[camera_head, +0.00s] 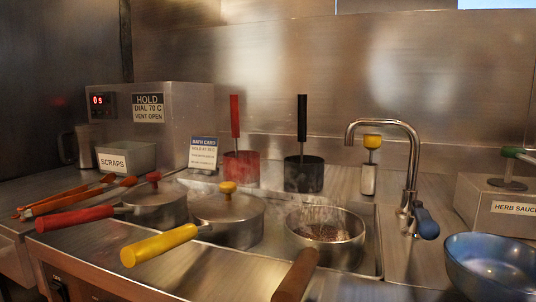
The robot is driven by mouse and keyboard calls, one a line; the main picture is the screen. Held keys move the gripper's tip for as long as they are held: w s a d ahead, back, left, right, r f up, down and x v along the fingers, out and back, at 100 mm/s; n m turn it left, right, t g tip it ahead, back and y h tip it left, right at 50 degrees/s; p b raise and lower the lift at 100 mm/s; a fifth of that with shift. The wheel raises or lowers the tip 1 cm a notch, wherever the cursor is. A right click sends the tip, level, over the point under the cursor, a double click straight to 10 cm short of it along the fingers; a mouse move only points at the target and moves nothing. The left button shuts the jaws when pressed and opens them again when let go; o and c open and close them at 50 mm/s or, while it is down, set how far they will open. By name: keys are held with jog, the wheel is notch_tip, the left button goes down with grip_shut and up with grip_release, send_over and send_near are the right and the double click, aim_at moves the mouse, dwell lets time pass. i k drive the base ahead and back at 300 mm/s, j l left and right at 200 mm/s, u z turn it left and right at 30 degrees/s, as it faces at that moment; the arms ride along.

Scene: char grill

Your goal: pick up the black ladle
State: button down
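The black ladle (302,118) shows as an upright black handle at the back of the steel counter, right of centre. It rises from a dark cylindrical cup (304,174). I cannot tell whether this cup is the ladle's own bowl or a holder around it. A similar red ladle (235,116) stands upright to its left, in a red cup (241,169). My gripper is not in view.
In front stand a steaming open pan (325,238) with a brown handle, a yellow-handled lidded pot (228,221) and a red-handled lidded pot (157,207). A faucet (411,165) and a yellow-topped dispenser (369,175) stand right. A blue bowl (490,268) sits front right.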

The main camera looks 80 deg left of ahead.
aim_at(303, 99)
jog(key=u, duration=2.65)
